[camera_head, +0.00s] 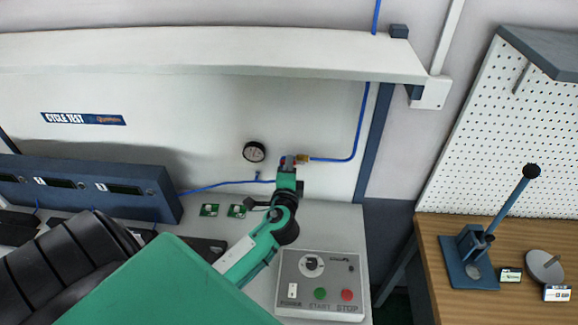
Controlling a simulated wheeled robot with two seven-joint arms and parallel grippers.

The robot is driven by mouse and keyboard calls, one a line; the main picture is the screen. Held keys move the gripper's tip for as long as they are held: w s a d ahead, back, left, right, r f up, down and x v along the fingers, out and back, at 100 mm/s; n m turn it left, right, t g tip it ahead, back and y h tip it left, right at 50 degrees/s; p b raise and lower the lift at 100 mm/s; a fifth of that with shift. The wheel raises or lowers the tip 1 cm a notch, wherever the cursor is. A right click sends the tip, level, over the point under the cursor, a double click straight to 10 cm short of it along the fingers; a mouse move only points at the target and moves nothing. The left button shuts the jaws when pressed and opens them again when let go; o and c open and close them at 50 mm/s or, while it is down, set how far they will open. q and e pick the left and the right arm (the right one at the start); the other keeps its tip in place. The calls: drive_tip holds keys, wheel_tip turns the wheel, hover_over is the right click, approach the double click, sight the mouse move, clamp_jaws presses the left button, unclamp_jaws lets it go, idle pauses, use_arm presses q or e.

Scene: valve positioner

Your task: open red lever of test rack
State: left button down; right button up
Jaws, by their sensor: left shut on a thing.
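The test rack (215,120) stands against the wall, with a brass valve fitting (303,159) on its pale back panel where blue hoses meet. A small bit of the red lever (283,160) shows at the valve. My left gripper (288,164) reaches up to the valve from below and is shut on the red lever. The fingers hide most of the lever, so its exact angle cannot be told. My right gripper is not in view.
A round gauge (254,151) sits left of the valve. A control box (321,284) with start and stop buttons lies below right. A blue display unit (85,187) stands left. A wooden bench (435,270) with a lever press (476,256) is at right.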

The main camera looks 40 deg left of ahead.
use_arm(q)
drive_tip(key=c, duration=1.4)
unclamp_jaws()
drive_tip(key=shift+c, duration=0.2)
drive_tip(key=b+v, duration=0.5)
drive_tip(key=v, duration=0.9)
drive_tip(key=shift+f, duration=0.1)
